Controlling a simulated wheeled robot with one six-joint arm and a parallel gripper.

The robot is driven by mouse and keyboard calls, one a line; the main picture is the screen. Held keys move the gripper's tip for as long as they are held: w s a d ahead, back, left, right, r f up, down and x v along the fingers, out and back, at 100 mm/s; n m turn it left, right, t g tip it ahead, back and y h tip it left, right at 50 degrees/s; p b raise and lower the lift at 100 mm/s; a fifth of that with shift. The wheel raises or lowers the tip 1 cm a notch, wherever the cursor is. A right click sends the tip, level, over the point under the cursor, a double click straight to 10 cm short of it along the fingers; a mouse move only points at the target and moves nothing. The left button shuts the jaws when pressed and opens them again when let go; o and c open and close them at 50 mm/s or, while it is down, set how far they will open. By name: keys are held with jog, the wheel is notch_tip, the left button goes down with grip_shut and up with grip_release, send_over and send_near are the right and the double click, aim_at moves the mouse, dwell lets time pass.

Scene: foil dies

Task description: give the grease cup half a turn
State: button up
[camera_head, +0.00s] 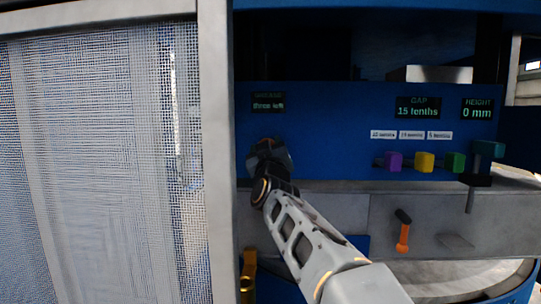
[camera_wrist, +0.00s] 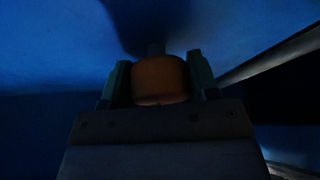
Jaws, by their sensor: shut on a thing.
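The grease cup (camera_wrist: 160,78) is a rounded orange-brown cap on a short stem against the blue panel, seen in the wrist view. My gripper (camera_wrist: 158,82) has a green-tinted finger on each side of it and is shut on it. In the head view my gripper (camera_head: 268,155) is at the blue panel, below the grease display (camera_head: 268,102), which reads "three left". There the cup is hidden behind my wrist. The wrist view is dark, so the cup's turn angle cannot be told.
A mesh guard (camera_head: 110,160) with a pale frame stands at the left.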

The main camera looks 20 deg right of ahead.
jog(key=m+h, duration=0.2)
jog(key=m, duration=0.1)
jog(key=m+h, duration=0.1)
jog(key=m, duration=0.1)
jog(key=shift+r+g+p, duration=0.3)
jog(key=shift+g+p, duration=0.1)
jog(key=shift+s+m+g+h, duration=0.1)
jog(key=shift+m+g+h, duration=0.5)
jog(key=shift+m, duration=0.95)
jog(key=shift+m+g+h, duration=0.3)
jog(key=shift+m+h, duration=0.5)
jog(key=shift+m, duration=0.75)
jog(key=shift+m+h, duration=0.4)
jog(key=o, duration=0.8)
jog(key=shift+s+d+y, duration=0.1)
jog(key=shift+s+y, duration=0.05)
jog(key=shift+y, duration=0.15)
jog(key=shift+o, duration=0.6)
jog(key=shift+f, duration=0.15)
